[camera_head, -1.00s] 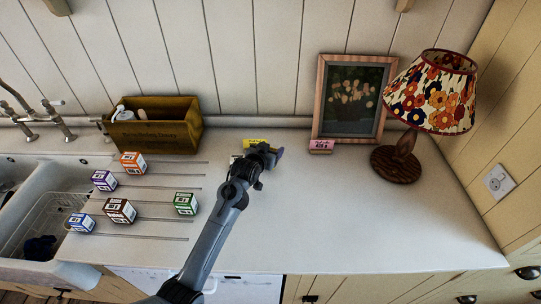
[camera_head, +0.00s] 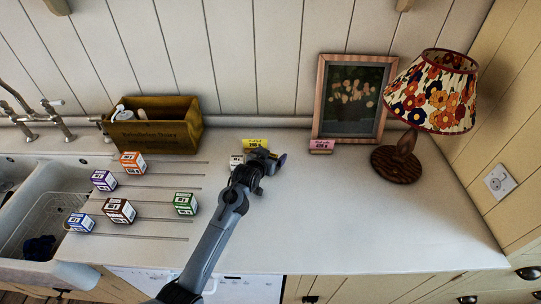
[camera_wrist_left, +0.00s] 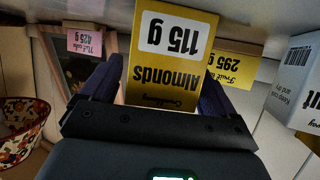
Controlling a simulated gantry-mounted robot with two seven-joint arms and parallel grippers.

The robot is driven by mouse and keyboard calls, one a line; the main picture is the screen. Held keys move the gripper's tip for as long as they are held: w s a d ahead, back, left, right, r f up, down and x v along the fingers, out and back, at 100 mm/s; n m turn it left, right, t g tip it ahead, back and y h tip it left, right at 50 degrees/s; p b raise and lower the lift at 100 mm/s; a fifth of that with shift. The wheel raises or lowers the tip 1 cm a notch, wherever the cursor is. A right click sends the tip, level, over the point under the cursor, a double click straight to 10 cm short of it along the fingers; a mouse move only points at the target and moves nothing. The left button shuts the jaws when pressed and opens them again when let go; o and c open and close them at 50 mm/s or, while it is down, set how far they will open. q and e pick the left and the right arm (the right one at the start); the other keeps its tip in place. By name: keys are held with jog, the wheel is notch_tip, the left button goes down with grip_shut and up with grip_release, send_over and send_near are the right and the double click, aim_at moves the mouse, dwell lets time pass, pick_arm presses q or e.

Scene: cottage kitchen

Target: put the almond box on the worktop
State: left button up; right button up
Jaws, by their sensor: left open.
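The almond box (camera_wrist_left: 172,60) is yellow with a white 115 g panel. It shows upside down in the left wrist view, with its base end at the pale worktop (camera_head: 330,220) along the top of that picture. My left gripper (camera_head: 263,158) is open, with one dark finger on each side of the box. I cannot tell whether either finger touches it. In the head view the gripper hides the almond box. My right gripper is not in view.
A picture frame (camera_head: 350,97), lamp (camera_head: 405,155), wooden crate (camera_head: 155,130) and several small boxes (camera_head: 119,210) stand around. The front right worktop is clear.

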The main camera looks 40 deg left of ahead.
pick_arm(q)
jog(key=shift+r, duration=0.2)
jog(key=p+v, duration=0.1)
jog(key=v, duration=1.1)
jog(key=shift+p, duration=0.3)
jog(key=shift+d, duration=0.1)
